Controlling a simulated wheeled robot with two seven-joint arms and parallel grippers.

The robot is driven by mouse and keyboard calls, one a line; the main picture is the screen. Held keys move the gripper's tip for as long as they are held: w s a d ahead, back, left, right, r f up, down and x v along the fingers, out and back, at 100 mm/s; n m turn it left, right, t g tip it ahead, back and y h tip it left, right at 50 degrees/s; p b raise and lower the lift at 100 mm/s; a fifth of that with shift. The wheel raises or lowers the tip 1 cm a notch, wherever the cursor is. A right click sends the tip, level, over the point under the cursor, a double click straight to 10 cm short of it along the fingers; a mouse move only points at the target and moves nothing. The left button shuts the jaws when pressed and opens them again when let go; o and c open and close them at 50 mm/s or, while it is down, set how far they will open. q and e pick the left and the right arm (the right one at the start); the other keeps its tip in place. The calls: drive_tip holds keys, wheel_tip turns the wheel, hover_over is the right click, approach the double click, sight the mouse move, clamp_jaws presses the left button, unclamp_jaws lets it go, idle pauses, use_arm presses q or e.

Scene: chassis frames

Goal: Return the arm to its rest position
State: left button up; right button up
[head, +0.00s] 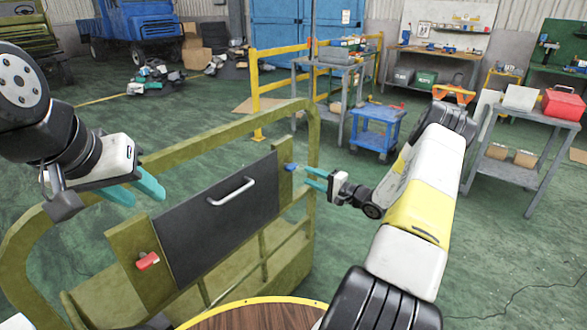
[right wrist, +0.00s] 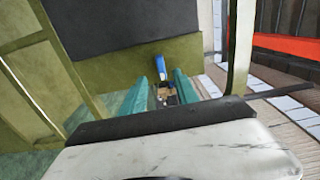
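My left gripper (head: 138,194) hangs at the left in the head view, in front of an olive-green chassis frame. Its two teal fingers are apart with nothing between them. My right gripper (head: 305,177) is at the right side of the frame's dark panel, its teal fingers apart and pointing left at a small blue handle (head: 290,167). In the right wrist view the open right gripper (right wrist: 166,82) has the blue handle (right wrist: 158,63) ahead, between the lines of its fingers. The fingers do not appear to touch it.
The olive frame (head: 312,130) carries a dark panel (head: 215,225) with a white bar handle (head: 231,191) and a red handle (head: 148,261) at lower left. A round wooden top (head: 250,318) is close in front. A blue cart (head: 372,130) and grey table (head: 515,172) stand beyond; green floor lies between.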

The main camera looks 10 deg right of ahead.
drive_tip(key=s+a+r+n+g, duration=0.8)
drive_tip(key=s+a+r+g, duration=0.3)
drive_tip(key=s+a+r, duration=0.55)
drive_tip(key=s+d+r+n+t+h, duration=0.1)
drive_tip(key=s+r+h, duration=0.3)
drive_tip(key=s, duration=0.6)
drive_tip(key=s+d+r+n+t+h, duration=0.1)
drive_tip(key=s+d+r+t+h, duration=0.1)
drive_tip(key=s+r+h, duration=0.2)
drive_tip(key=s+r, duration=0.3)
drive_tip(key=s, duration=0.3)
drive_tip(key=shift+s+d+n+h, duration=0.3)
drive_tip(key=shift+n+h, duration=0.1)
drive_tip(key=shift+c, duration=0.3)
